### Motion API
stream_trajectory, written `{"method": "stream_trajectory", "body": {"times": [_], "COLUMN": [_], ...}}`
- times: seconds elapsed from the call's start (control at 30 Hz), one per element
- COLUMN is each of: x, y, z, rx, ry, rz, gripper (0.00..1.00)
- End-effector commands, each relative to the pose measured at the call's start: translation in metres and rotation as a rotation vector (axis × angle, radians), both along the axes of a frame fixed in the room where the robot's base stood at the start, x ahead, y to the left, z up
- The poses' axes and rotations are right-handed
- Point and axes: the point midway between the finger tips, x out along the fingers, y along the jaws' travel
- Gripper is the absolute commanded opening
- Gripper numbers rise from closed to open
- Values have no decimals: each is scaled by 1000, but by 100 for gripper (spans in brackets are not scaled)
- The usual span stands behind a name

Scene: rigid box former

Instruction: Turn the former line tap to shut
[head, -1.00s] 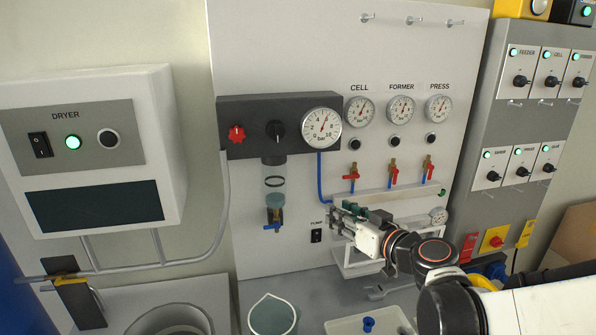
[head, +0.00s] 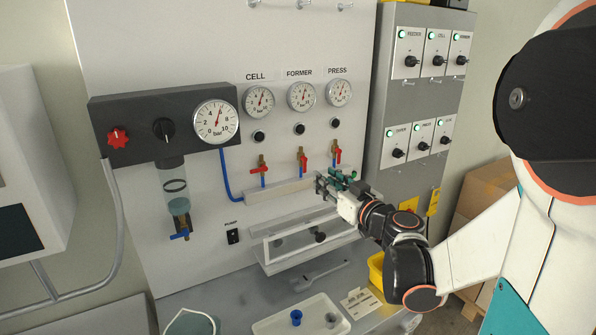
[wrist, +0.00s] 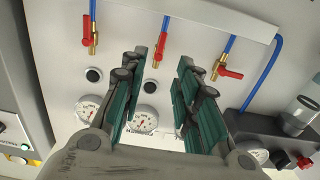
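The former line tap (head: 302,161) is the middle of three taps, below the FORMER gauge (head: 301,96). Its red handle lies along the pipe. It also shows in the wrist view (wrist: 161,45), beyond and roughly between my fingertips, not touched by them as far as I can see. My gripper (head: 332,181) is open and empty, just below and right of this tap in the head view. Its two green-padded fingers stand apart in the wrist view (wrist: 163,62). The cell tap (head: 262,169) has its handle across the pipe. The press tap (head: 336,154) has its handle along the pipe.
A white ledge (head: 275,191) runs below the taps. A white frame (head: 285,250) juts out under it. The regulator block (head: 145,145) is at left and a grey switch cabinet (head: 375,120) at right. A white tray (head: 270,325) lies on the bench.

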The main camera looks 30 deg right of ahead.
Motion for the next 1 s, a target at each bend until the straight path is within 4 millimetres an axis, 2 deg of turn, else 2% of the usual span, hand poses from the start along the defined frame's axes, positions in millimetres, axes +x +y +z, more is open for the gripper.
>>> {"method": "stream_trajectory", "body": {"times": [0.03,0.2,0.43,0.6,0.9,0.93,1.0], "x": [12,45,78,89,91,91,90], "y": [2,3,4,4,3,3,3], "z": [-2,-2,-1,0,0,0,0], "rx": [0,0,0,0,0,0,0], "ry": [0,0,0,0,0,0,0], "rz": [4,2,1,0,-1,-1,-1], "gripper": [29,29,29,29,29,25,9]}}
